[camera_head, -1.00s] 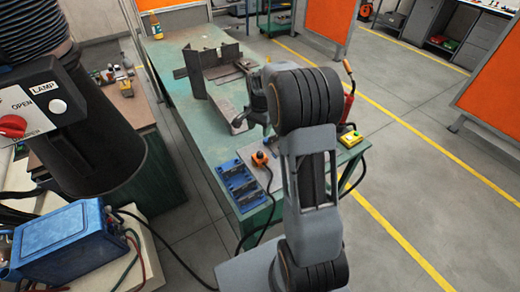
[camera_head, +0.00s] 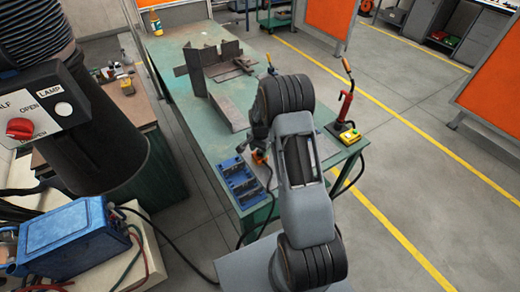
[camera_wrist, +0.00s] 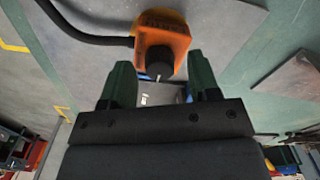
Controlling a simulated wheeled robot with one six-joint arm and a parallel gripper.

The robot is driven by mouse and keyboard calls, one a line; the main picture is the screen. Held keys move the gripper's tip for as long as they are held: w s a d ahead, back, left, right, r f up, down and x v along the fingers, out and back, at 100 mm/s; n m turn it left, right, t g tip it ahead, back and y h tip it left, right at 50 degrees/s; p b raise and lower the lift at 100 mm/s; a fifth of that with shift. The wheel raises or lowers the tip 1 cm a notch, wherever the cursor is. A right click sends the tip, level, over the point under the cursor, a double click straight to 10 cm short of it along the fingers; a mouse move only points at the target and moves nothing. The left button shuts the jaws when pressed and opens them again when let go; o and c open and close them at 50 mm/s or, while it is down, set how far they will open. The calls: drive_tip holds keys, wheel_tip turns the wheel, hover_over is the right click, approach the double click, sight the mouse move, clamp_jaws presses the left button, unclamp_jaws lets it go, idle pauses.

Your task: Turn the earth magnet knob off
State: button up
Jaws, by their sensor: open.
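The earth magnet is an orange block (camera_wrist: 163,35) with a black knob (camera_wrist: 160,62) on its face, and a white mark shows on the knob. A black cable runs from it to the left in the wrist view. In the head view the orange magnet (camera_head: 259,157) sits on a grey plate at the near end of the green table, partly hidden by my arm. My gripper (camera_wrist: 160,80) is open, with its two green-tipped fingers to either side of the knob's near end. I cannot tell whether they touch the knob.
Blue boxes (camera_head: 240,183) stand left of the magnet on the green table (camera_head: 190,105). Steel angle pieces (camera_head: 222,95) lie farther back. The floor on the right is clear.

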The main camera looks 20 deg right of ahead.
drive_tip(key=shift+f, duration=0.15)
drive_tip(key=c, duration=0.9)
drive_tip(key=shift+c, duration=0.2)
